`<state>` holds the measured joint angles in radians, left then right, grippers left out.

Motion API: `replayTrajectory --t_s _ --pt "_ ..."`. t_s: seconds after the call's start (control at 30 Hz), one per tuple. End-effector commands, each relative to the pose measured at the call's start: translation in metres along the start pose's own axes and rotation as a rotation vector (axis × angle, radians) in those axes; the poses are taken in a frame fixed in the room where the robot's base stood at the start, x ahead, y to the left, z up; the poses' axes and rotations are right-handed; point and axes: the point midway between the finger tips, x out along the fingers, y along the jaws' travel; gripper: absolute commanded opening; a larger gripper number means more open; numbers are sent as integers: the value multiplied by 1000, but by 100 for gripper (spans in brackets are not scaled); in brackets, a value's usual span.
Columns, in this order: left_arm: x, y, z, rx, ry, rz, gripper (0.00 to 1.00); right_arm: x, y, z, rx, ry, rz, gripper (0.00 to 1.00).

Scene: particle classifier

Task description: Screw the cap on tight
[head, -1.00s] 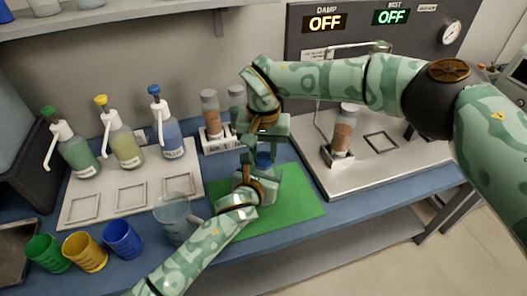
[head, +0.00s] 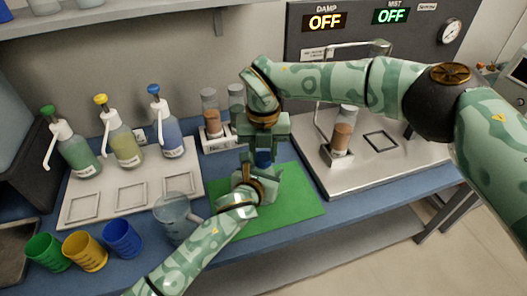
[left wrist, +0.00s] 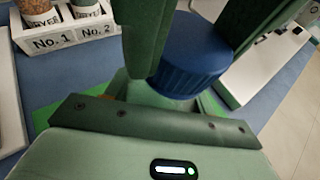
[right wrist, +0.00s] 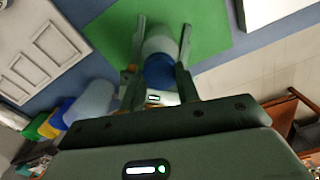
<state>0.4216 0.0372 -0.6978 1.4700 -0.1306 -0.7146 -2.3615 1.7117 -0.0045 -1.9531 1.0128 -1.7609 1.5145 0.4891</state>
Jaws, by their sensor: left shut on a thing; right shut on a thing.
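A blue ribbed cap (left wrist: 190,65) shows large in the left wrist view and as a small blue patch (head: 263,158) between my grippers in the head view. My right gripper (head: 264,148) points down from above, its fingers on both sides of the cap (right wrist: 160,72). My left gripper (head: 266,183) is below it, shut on the container under the cap, just above the green mat (head: 300,200). A pale part of the container (right wrist: 159,44) shows past the cap in the right wrist view; most of it is hidden. I cannot tell how tight the cap sits.
A clear beaker (head: 172,222) stands close left of my left gripper. Green, yellow and blue cups (head: 84,252) are at the front left, pump bottles (head: 122,145) behind. A rack (head: 222,141) with two vials is behind; a metal tray (head: 380,165) with a vial is right.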

Motion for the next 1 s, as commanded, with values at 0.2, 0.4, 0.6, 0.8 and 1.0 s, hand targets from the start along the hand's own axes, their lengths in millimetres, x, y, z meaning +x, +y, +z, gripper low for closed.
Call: replayTrajectory --t_s 0.2,0.4,0.6,0.8,1.0 --pt "0 0 0 1 0 0 0 0 0 2 714 -5 1 6" --pt "0 0 0 0 0 0 0 1 0 2 1362 -4 0 7" --pt "0 0 0 0 0 0 0 1 0 2 1751 -5 2 7" --pt "0 0 0 0 0 0 0 1 0 2 1742 -5 1 51" --pt "0 0 0 -1 0 0 0 1 0 2 1740 -3 1 56"
